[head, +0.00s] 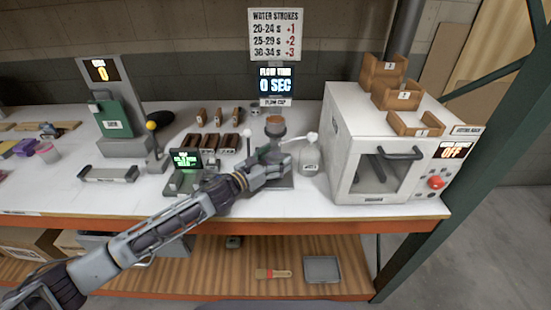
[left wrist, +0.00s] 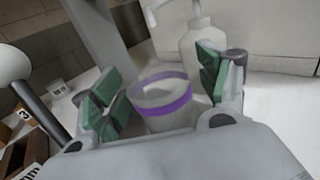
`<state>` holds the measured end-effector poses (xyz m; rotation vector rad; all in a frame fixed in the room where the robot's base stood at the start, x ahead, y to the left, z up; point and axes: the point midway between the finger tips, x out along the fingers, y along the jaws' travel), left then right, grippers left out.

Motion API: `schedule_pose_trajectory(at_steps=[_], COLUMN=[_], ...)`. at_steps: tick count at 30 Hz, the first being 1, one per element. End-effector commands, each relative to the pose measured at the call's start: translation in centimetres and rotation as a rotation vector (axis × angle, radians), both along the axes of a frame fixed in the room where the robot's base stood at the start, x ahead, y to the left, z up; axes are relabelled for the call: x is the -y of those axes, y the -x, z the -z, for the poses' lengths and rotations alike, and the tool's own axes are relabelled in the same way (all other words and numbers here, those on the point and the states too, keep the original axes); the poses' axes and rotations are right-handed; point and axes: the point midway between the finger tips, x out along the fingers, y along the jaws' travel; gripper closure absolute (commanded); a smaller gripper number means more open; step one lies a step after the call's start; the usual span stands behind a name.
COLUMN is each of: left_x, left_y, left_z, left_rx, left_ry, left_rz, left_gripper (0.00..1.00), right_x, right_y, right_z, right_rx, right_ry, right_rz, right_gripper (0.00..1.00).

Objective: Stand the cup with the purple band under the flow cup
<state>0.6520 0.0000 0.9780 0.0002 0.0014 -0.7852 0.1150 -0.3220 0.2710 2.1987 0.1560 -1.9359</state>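The cup with the purple band (left wrist: 162,105) is a pale, translucent cup, upright between my left gripper's green pads in the left wrist view. A narrow gap shows on each side of it; its bottom is hidden by the gripper. My left gripper (left wrist: 160,92) is open around it. In the head view my left gripper (head: 279,167) is low at the flow cup stand, and I cannot make out the banded cup there. The copper-coloured flow cup (head: 275,126) is held on the stand above the gripper. My right gripper is not in view.
A white pump bottle (head: 309,157) stands close to the right of the stand, also in the left wrist view (left wrist: 203,48). A white oven (head: 345,125) stands further right. A white-knobbed lever (head: 248,138) and a scale (head: 183,185) are to the left.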

Motion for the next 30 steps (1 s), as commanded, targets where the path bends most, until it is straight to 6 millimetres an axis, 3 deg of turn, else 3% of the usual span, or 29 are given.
schedule_pose_trajectory(at_steps=[15,22,30], left_x=[-0.4,-1.8,-3.8], left_y=[0.3,1.7,3.7], left_z=[-0.2,-0.1,-0.1], left_rx=[0.0,-0.001,-0.001], left_ry=[-0.001,-0.001,-0.001], left_rz=[-0.001,-0.001,-0.001], left_gripper=[0.25,0.25,0.25], right_x=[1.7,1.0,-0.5], right_y=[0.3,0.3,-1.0], right_z=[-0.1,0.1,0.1], right_rx=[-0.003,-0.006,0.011], right_ry=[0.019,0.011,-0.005], right_rz=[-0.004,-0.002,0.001], right_gripper=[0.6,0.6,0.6])
